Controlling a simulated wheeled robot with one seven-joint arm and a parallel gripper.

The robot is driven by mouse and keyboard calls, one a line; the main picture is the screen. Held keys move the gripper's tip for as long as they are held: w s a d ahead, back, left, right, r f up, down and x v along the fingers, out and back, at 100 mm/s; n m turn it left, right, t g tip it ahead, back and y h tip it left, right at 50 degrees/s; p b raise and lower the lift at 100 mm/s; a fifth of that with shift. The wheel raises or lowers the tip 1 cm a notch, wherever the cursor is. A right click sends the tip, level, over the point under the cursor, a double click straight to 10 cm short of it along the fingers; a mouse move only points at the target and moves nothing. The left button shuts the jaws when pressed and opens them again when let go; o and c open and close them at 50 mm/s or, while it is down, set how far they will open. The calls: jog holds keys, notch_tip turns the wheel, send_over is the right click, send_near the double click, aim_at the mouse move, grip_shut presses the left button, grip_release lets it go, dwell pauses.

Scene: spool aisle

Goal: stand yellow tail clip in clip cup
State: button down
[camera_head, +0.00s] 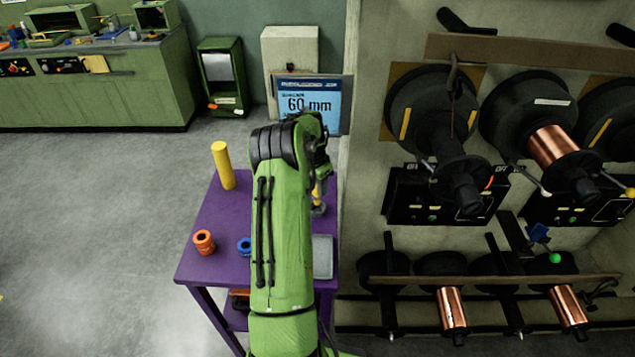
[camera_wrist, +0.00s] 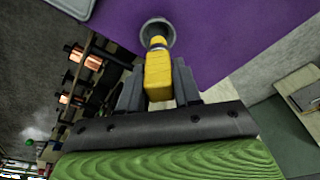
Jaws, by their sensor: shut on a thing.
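My gripper (camera_wrist: 158,88) is shut on the yellow tail clip (camera_wrist: 158,75) in the wrist view. The clip's far end is at the mouth of the grey clip cup (camera_wrist: 157,25) on the purple table. I cannot tell how deep the clip sits in the cup. In the head view my green arm hides most of the gripper. A bit of the yellow clip (camera_head: 317,190) and the grey cup (camera_head: 318,210) show just right of my arm.
The purple table (camera_head: 215,215) also holds a yellow cylinder (camera_head: 223,166), an orange spool (camera_head: 203,242), a blue ring (camera_head: 244,246) and a grey tray (camera_head: 322,258). A screen (camera_head: 308,103) reads 60 mm behind it. A spool rack (camera_head: 480,190) stands close on the right.

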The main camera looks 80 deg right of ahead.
notch_tip(320, 180, down, 2)
jog(key=shift+f+b, duration=0.2)
jog(key=shift+b, duration=0.35)
jog(key=c, duration=0.7)
grip_release()
jog(key=shift+r, duration=0.1)
notch_tip(320, 180, up, 16)
jog(key=w+a+p, duration=0.1)
jog(key=a, duration=0.1)
jog(key=shift+f, duration=0.25)
jog(key=shift+w+a, duration=0.1)
jog(key=shift+w, duration=0.05)
